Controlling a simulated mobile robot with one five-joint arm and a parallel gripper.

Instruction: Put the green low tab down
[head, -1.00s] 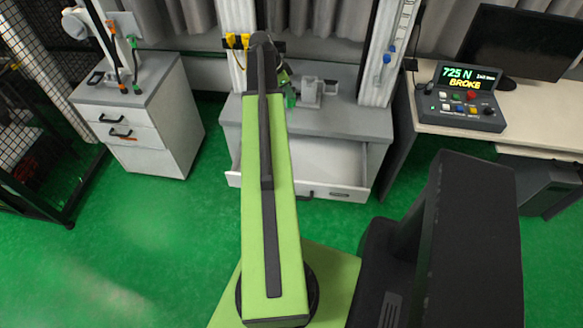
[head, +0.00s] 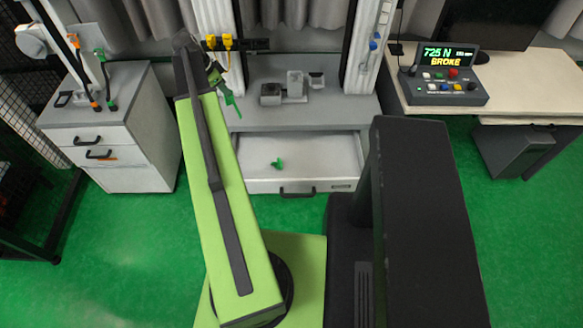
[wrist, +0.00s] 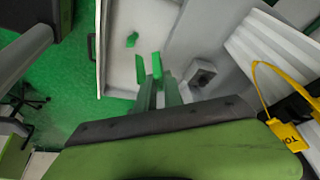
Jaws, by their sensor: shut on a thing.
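My gripper (head: 226,92) hangs at the end of my raised arm, left of the test stand's middle and above the cabinet's front left. It is shut on a green piece (head: 232,103), which I take to be the green low tab; its outline is hard to tell from the jaws. In the wrist view the jaws (wrist: 156,92) reach forward with bright green (wrist: 157,66) at their tips, over the open drawer. A second, small green piece (head: 278,163) lies apart in the drawer (head: 325,154); it also shows in the wrist view (wrist: 132,39).
The drawer is pulled out below the grey cabinet top (head: 340,112), where a grey fixture (head: 295,84) stands. Yellow clips (head: 227,42) sit near my arm. A white drawer unit (head: 110,125) is at left; a console (head: 446,80) reading "725 N BROKE" is at right.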

